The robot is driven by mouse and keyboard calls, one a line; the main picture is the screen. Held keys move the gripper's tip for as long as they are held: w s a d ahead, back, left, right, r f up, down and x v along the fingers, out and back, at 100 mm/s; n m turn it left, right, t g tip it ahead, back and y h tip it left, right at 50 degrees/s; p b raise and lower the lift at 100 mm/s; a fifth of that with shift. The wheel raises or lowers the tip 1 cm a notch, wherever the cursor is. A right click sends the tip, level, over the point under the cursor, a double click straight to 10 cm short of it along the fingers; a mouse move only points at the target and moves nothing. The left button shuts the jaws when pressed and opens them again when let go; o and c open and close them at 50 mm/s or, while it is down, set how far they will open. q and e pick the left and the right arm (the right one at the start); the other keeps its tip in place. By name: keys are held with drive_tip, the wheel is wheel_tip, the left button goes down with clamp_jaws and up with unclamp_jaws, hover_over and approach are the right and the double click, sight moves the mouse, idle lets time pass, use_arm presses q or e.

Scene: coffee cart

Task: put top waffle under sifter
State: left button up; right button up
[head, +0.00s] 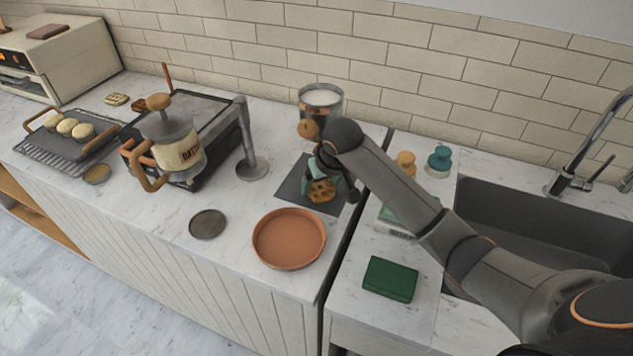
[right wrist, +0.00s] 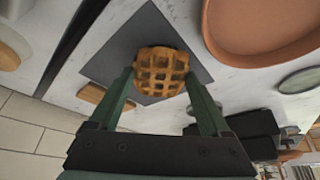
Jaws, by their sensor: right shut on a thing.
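A round golden-brown waffle (head: 321,190) is at the dark square mat (head: 296,184) below my right gripper (head: 336,178). In the right wrist view the waffle (right wrist: 160,70) sits between the two green fingertips of my right gripper (right wrist: 161,84), which is shut on it. I cannot tell whether the waffle touches the mat (right wrist: 116,60) or is held just above it. The sifter (head: 322,97), a metal cylinder with a wooden knob, stands behind the mat by the wall. My left gripper is not in view.
A terracotta dish (head: 289,238) and a dark disc (head: 208,224) lie in front. The batter dispenser (head: 178,145) stands to the left. A green box (head: 390,279), a teal-topped item (head: 439,161) and the sink (head: 530,220) are to the right. Waffle pieces (head: 116,99) lie farther back left.

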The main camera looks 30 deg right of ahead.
drive_tip(key=shift+w+f, duration=1.1)
drive_tip(key=shift+w, duration=0.3)
drive_tip(key=o, duration=1.3)
drive_tip(key=shift+f, duration=0.1)
drive_tip(key=shift+s+r, duration=0.1)
drive_tip(key=shift+r, duration=0.2)
drive_tip(key=shift+v, duration=1.2)
drive_tip(key=s, duration=0.8)
drive_tip(key=s+b, duration=0.1)
drive_tip(key=s, duration=0.3)
drive_tip(key=shift+a+r, duration=0.1)
drive_tip(key=shift+a, duration=0.2)
